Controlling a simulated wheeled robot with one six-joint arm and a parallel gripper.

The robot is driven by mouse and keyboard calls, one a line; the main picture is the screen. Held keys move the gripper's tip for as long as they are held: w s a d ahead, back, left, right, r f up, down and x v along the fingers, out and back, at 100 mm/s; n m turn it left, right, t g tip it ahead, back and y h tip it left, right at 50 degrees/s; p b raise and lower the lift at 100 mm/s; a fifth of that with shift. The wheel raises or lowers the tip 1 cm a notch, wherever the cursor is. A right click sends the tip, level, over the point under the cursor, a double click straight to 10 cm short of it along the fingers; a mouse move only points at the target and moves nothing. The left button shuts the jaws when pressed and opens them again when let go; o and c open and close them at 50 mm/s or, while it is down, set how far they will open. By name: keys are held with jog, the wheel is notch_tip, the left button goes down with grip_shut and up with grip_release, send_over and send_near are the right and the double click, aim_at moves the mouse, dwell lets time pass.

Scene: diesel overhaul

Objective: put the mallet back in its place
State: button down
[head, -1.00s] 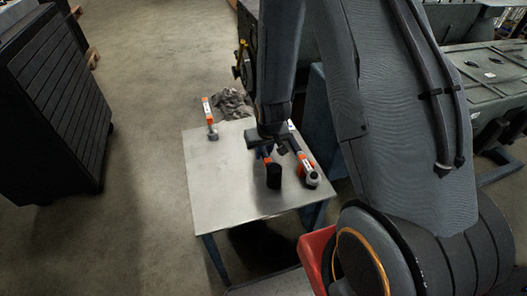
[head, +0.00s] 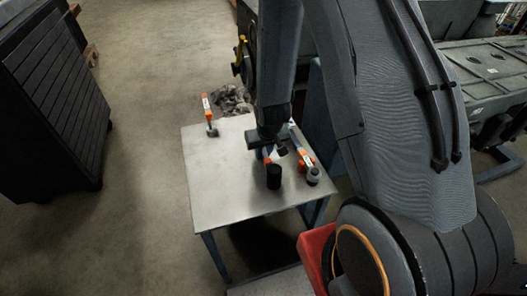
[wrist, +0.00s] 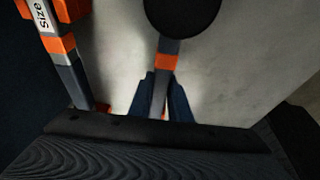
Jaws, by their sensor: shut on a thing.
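The mallet shows a black cylindrical head (head: 273,177) over the front right part of the metal table (head: 228,190). In the wrist view its black head (wrist: 183,14) is at the top, and its grey and orange handle (wrist: 167,58) runs down between my fingers. My gripper (wrist: 162,82) has its two dark blue fingers shut on this handle. In the head view my gripper (head: 267,154) is partly hidden by my arm. I cannot tell whether the mallet's head touches the table. No marked place for the mallet can be made out.
A grey and orange tool with a round end (head: 312,175) lies close right of the mallet; the wrist view shows a labelled orange and grey tool (wrist: 62,45). Another orange-handled tool (head: 208,112) is at the table's back left. A crumpled grey cloth (head: 232,99) lies behind. The table's left middle is clear.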

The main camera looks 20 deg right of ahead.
jog(key=c, duration=1.6)
grip_release()
jog(key=shift+f, duration=0.1)
jog(key=shift+o, duration=0.2)
jog(key=shift+b+v, duration=0.3)
jog(key=shift+v, duration=3.8)
jog(key=s+r+g, duration=0.3)
jog(key=s+r, duration=1)
jog(key=shift+s, duration=0.4)
